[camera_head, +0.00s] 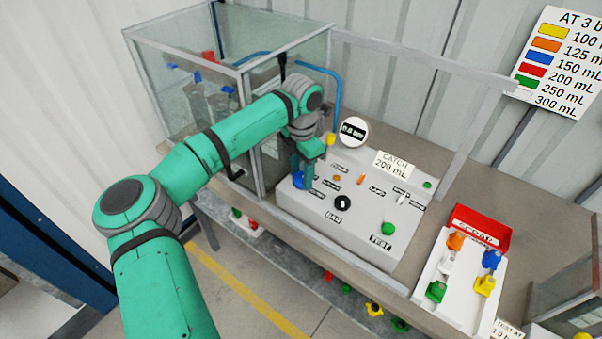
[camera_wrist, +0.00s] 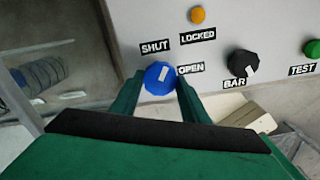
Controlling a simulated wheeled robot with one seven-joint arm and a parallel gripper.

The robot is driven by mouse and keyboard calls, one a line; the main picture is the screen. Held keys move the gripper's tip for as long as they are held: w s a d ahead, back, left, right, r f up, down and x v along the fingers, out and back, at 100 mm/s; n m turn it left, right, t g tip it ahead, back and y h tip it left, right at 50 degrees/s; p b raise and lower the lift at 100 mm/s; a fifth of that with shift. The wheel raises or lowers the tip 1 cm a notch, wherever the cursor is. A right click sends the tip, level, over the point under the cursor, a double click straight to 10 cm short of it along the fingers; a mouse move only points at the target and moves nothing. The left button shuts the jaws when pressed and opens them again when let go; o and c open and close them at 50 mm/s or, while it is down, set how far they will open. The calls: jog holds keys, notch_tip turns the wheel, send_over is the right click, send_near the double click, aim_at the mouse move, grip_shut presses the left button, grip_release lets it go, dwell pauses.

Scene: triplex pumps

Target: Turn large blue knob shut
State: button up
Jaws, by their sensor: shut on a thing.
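The large blue knob (camera_wrist: 160,77) sits on the light grey panel in the wrist view, between the labels SHUT (camera_wrist: 155,46) and OPEN (camera_wrist: 190,68). Its white pointer mark leans up and to the right, between the two labels. My gripper (camera_wrist: 160,90) has one green finger on each side of the knob and is shut on it. In the head view my gripper (camera_head: 305,178) is at the left side of the panel, and part of the blue knob (camera_head: 298,181) shows beside the fingers.
An orange lamp (camera_wrist: 198,15) marked LOCKED, a black BAR knob (camera_wrist: 243,64) and a green TEST button (camera_wrist: 313,49) are on the same panel. A glass enclosure (camera_head: 190,80) stands left of the panel. A red SCRAP bin (camera_head: 480,228) and a white tray with coloured knobs are at the right.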

aim_at(302, 177)
jog(key=n, duration=0.6)
jog(key=shift+w+r, duration=0.1)
jog(key=shift+n, duration=0.3)
dwell(0.3)
jog(key=o, duration=1.1)
jog(key=shift+c, duration=0.2)
notch_tip(302, 177, up, 11)
